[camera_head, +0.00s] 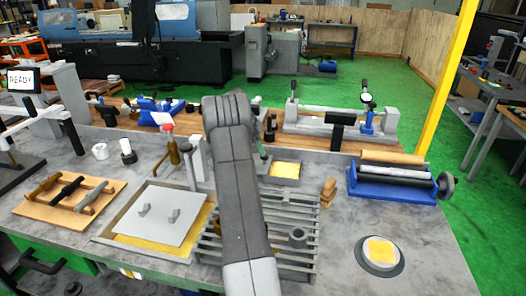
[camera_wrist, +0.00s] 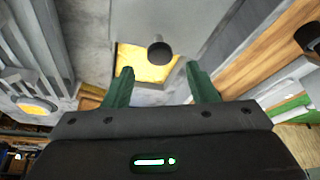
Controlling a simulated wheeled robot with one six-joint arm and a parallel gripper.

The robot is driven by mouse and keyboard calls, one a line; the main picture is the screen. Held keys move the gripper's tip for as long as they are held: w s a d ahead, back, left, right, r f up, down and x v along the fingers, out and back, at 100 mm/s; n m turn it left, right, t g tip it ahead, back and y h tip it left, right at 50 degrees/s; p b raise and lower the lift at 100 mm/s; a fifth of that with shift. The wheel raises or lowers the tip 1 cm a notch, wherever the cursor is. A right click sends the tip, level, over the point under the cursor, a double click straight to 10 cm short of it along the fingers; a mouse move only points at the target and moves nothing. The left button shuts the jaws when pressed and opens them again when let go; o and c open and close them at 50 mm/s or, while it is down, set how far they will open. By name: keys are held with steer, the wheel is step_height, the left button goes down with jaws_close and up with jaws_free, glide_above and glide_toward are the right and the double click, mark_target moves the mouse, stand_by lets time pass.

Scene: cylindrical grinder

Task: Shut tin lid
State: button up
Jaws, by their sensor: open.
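My gripper (camera_wrist: 161,84) is open, its two green fingers apart with nothing held between them. A dark round knob (camera_wrist: 160,50) shows just beyond the fingertips, in front of a yellow-lined opening (camera_wrist: 137,66) beside grey panels. In the head view my arm hides most of the gripper. A shallow grey tin with a yellow inside (camera_head: 285,170) lies open just right of my arm. Left of my arm, a flat grey plate with two small handles (camera_head: 150,228) covers part of another yellow-lined tray. I cannot tell which of these the wrist view shows.
A slatted grey rack (camera_head: 292,238) stands by my arm. A wooden board with dark tools (camera_head: 50,208) lies left. A blue roller unit (camera_head: 395,185) and a round yellow-centred dish (camera_head: 380,268) are right. Bare bench top shows between the rack and the dish.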

steer(key=shift+p+x, duration=0.35)
steer(key=shift+x, duration=1.6)
